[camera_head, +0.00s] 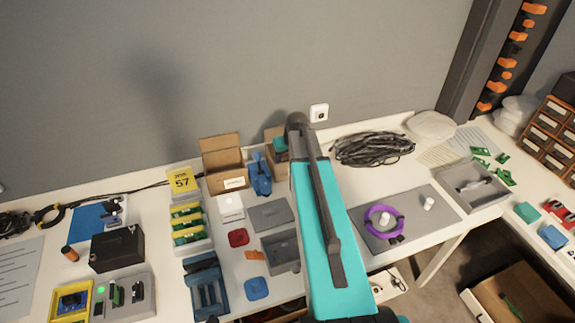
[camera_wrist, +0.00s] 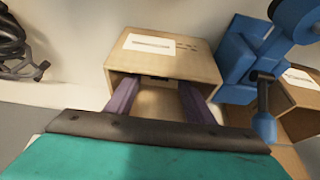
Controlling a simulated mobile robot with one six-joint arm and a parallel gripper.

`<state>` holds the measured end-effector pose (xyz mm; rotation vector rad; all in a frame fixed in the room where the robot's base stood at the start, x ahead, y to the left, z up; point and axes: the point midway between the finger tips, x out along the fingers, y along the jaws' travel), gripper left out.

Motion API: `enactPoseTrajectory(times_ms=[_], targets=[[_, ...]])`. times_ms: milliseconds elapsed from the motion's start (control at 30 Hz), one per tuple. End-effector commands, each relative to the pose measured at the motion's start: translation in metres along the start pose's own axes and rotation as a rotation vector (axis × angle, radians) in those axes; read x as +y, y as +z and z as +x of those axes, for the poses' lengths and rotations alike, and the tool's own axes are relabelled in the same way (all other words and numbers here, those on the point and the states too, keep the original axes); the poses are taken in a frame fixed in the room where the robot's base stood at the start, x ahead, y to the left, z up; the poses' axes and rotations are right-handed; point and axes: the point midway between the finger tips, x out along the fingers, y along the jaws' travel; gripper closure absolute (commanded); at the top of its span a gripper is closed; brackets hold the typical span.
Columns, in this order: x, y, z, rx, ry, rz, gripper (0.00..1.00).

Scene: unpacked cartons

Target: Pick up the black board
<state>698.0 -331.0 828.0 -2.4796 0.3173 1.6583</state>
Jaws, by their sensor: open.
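I cannot make out the black board for certain. A thin dark strip (camera_wrist: 157,78) shows inside the open cardboard carton (camera_wrist: 172,58) in the wrist view, and I cannot tell whether it is the board. My gripper (camera_wrist: 158,102) is open, with its two purple fingers apart at the carton's mouth and nothing visible between them. Whether the fingertips are inside the carton is unclear. In the head view this carton (camera_head: 271,133) is mostly hidden behind my teal arm, and the fingers are hidden too.
A blue device (camera_wrist: 240,65) stands close beside the carton, with a second carton (camera_wrist: 296,95) beyond it. A coil of black cable (camera_head: 372,149) lies right of my arm. The grey wall (camera_head: 200,70) rises close behind. Several small trays and boxes crowd the white table.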

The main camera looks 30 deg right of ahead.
Motion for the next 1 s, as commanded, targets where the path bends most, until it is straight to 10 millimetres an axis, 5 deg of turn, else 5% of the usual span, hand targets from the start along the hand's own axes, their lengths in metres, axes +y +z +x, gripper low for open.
enactPoseTrajectory(times_ms=[333, 933, 1000], targets=[[0.000, 0.000, 0.027, 0.000, -0.001, -0.001, 0.52], [-0.001, 0.000, 0.028, 0.001, 0.000, -0.002, 0.52], [-0.001, 0.000, 0.028, 0.001, 0.000, -0.002, 0.60]])
